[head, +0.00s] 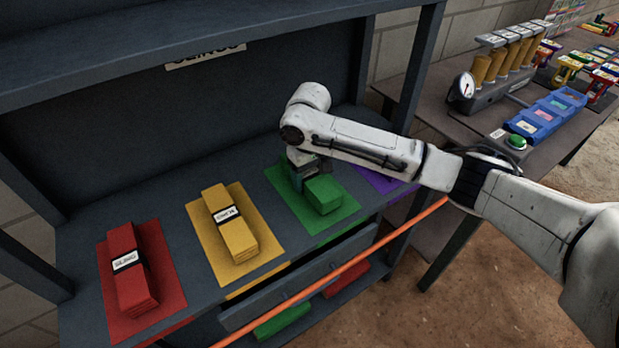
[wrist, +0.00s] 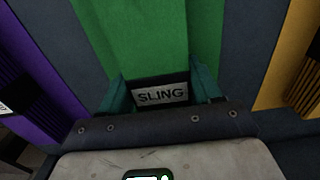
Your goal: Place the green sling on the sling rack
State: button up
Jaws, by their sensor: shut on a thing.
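The green sling (head: 325,196) is a folded block that lies over the green mat (head: 346,207) on the sling rack's shelf (head: 180,186). My gripper (head: 306,180) points down at the sling's back part and is shut on it. In the wrist view the two teal fingertips (wrist: 160,92) stand on either side of the sling's white label, which reads SLING. The green sling also shows in the wrist view (wrist: 145,35). My gripper hides part of the sling in the head view, and I cannot tell whether its underside fully touches the mat.
A yellow sling (head: 228,225) and a red sling (head: 131,275) lie on matching mats to the left. A purple mat (head: 382,180) is to the right, partly behind my arm. An orange bar (head: 345,268) crosses the front. A bench (head: 450,122) with blue bins stands right.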

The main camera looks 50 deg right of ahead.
aim_at(309, 173)
jog(key=shift+f, duration=0.3)
jog(key=shift+f, duration=0.1)
jog(key=o, duration=1.4)
jog(key=shift+o, duration=0.2)
jog(key=shift+r, duration=3.85)
